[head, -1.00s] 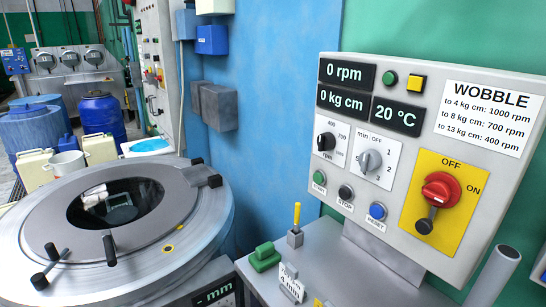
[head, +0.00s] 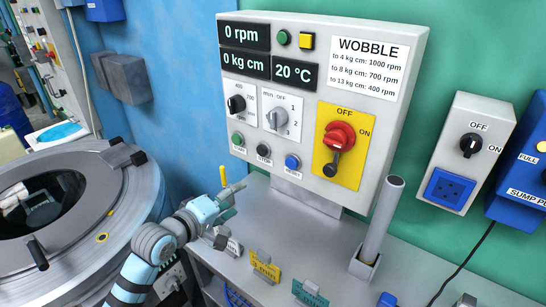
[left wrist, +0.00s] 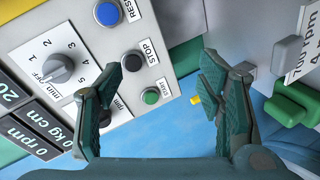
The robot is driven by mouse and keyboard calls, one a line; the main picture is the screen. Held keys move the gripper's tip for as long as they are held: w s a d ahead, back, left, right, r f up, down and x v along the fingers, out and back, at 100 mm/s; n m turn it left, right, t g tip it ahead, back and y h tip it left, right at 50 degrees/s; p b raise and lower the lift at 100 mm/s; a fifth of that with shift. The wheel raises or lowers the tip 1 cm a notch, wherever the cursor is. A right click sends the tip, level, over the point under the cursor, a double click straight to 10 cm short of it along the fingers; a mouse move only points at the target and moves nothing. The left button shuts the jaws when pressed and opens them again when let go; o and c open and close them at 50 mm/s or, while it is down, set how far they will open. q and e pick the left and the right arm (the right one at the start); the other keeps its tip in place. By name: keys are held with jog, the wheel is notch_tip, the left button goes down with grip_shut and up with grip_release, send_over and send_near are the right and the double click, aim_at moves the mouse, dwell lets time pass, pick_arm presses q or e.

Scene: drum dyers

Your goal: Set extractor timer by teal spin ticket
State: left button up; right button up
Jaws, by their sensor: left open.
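The extractor panel (head: 315,100) carries a grey timer knob (head: 275,118) marked min, OFF and numbers; it also shows in the left wrist view (left wrist: 57,68). My left gripper (head: 232,212) is open and empty, below and in front of the panel's lower left. In the left wrist view its fingers (left wrist: 170,78) spread before the panel's lower edge, apart from the knob. My right gripper is not in view.
A yellow ticket (head: 265,266) and a white ticket (head: 230,246) stand on the shelf beside a grey upright tube (head: 380,220). The speed knob (head: 236,104), START, STOP and RESET buttons and red switch (head: 338,138) surround the timer. The drum (head: 75,230) is left.

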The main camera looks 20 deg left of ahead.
aim_at(271, 122)
pick_arm(q)
notch_tip(271, 122, up, 15)
jog(key=w+n+t+h, duration=0.2)
jog(key=n+t+h, duration=0.1)
jog(key=x, duration=1.4)
jog(key=shift+d+f, duration=0.3)
jog(key=shift+d, duration=0.15)
jog(key=shift+w, duration=0.1)
jog(key=c, duration=1.1)
